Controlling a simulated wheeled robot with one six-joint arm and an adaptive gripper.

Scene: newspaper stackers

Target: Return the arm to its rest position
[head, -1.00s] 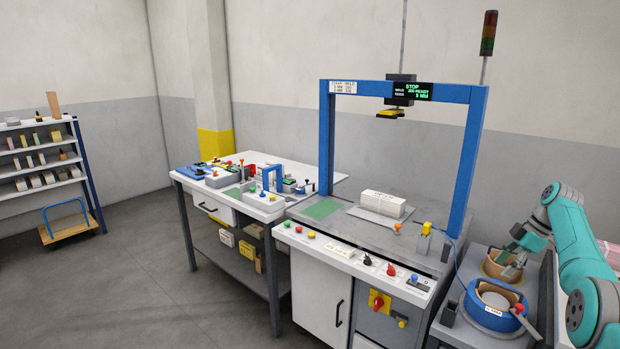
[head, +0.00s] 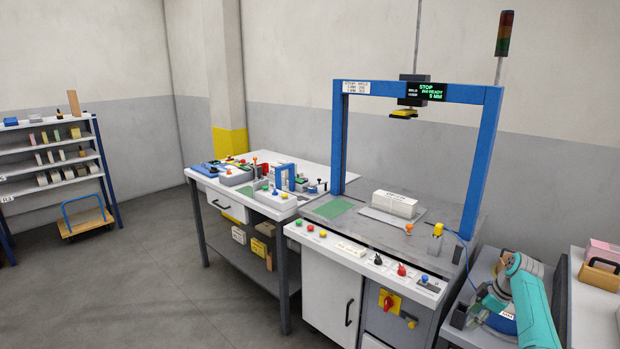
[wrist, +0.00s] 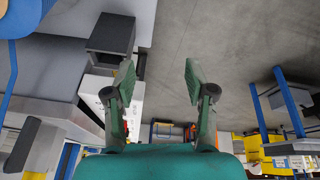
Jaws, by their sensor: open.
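My teal arm comes in at the lower right of the head view. My gripper (head: 472,308) is low there, partly hidden by my arm, in front of a blue round reel (head: 503,324) on the side bench. In the wrist view my gripper (wrist: 158,82) shows two green fingers spread wide with nothing between them. Grey floor lies beyond the fingers.
The blue-framed stacker (head: 487,150) stands left of my arm, with a white bundle (head: 394,203) on its top. A control panel (head: 345,252) runs along its front. A worktable (head: 212,185) is further left. Open floor (head: 150,280) lies at the left.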

